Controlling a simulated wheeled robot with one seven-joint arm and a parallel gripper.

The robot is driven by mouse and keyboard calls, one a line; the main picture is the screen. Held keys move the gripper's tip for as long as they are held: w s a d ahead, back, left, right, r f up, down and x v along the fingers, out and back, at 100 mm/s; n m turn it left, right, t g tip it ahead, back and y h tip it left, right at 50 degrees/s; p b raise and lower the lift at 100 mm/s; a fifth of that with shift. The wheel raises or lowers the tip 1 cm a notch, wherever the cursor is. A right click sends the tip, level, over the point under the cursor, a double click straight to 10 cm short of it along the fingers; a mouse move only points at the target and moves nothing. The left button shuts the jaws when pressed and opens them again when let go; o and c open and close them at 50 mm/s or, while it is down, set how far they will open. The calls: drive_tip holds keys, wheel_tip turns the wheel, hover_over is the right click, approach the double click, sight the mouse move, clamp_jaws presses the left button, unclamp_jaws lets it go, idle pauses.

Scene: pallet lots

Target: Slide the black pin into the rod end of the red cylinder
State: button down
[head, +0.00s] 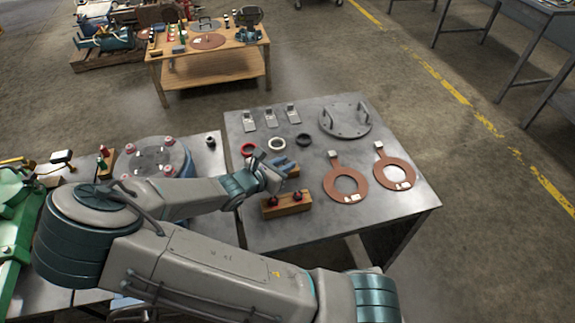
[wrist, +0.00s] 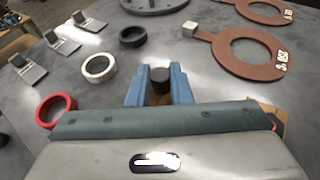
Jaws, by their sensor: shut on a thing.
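My gripper (head: 285,163) is above the grey table, its blue fingers shut on the black pin (wrist: 160,75). The pin's dark round top shows between the fingertips in the wrist view; in the head view I cannot make it out. A wooden block (head: 287,209) with two dark red round pieces (head: 272,200) stands just in front of the gripper. Its edge also shows at the right of the wrist view (wrist: 262,104). Another wooden piece (head: 294,174) is partly hidden by the fingers. I cannot tell which red piece is the cylinder, and no rod end is clear.
Red (head: 247,149), white (head: 277,144) and black (head: 304,139) rings lie behind the gripper. Grey brackets (head: 271,118) and a round plate with handles (head: 345,119) are farther back. Two brown ring gaskets (head: 345,197) lie right. The table's front right is bare.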

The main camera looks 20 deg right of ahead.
drive_tip(key=shift+r, duration=0.75)
drive_tip(key=r, duration=0.1)
drive_tip(key=s+r+p, duration=0.1)
drive_tip(key=r, duration=0.1)
drive_tip(key=shift+a+r, duration=0.1)
drive_tip(key=shift+r, duration=0.05)
drive_tip(key=s+r+p, duration=0.6)
drive_tip(key=s+p, duration=0.4)
drive_tip(key=shift+s+a+r+p, duration=0.2)
drive_tip(key=shift+a+p, duration=0.1)
drive_tip(key=shift+a, duration=0.1)
